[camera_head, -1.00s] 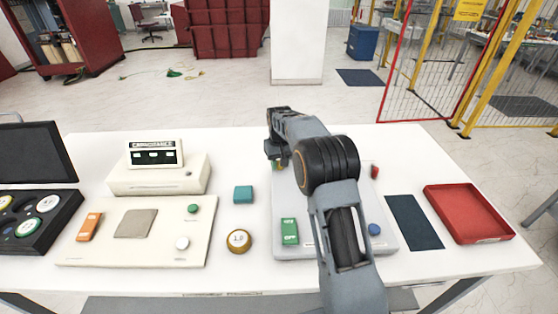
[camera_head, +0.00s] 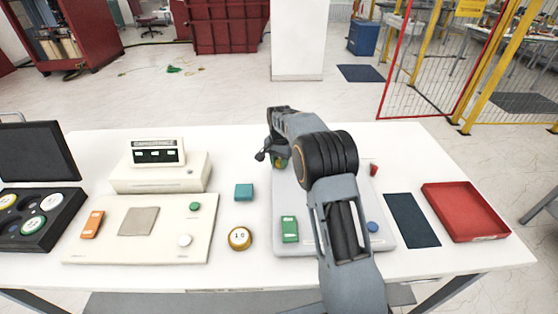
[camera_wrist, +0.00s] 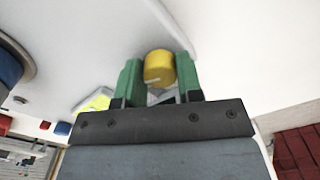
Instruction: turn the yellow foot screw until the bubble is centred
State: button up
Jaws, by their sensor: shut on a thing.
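The yellow foot screw (camera_wrist: 159,66) is a short yellow cylinder with a pale line on its side. It stands between the two green fingers of my gripper (camera_wrist: 160,80) in the wrist view, and the fingers are shut on it. A bright yellow-green piece (camera_wrist: 97,100) shows partly behind the left finger; I cannot tell whether it is the bubble level. In the head view my gripper is at the far left corner of the light grey plate (camera_head: 283,247), and my arm covers much of this plate. No bubble can be made out.
On the plate are a green block (camera_head: 290,229), a blue knob (camera_head: 373,227) and a red knob (camera_head: 374,170). A teal block (camera_head: 244,192) and a brass weight (camera_head: 240,238) stand to its left. A dark mat (camera_head: 413,220) and a red tray (camera_head: 466,212) lie to its right.

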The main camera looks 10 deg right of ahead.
jog(key=shift+r+m, duration=0.1)
jog(key=shift+m, duration=0.3)
dwell(0.3)
jog(key=o, duration=0.9)
notch_tip(320, 180, up, 14)
jog(key=shift+f, duration=0.15)
jog(key=n, duration=0.4)
send_over(279, 160)
jog(key=s, duration=0.3)
notch_tip(279, 160, down, 5)
jog(key=s+n+t, duration=0.1)
jog(key=s, duration=0.8)
jog(key=s+r+n+t, duration=0.1)
jog(key=s+n, duration=0.1)
jog(key=s, duration=0.8)
jog(key=s+r+n+t, duration=0.1)
jog(key=s+n+t, duration=0.1)
jog(key=s, duration=0.8)
jog(key=shift+r, duration=0.25)
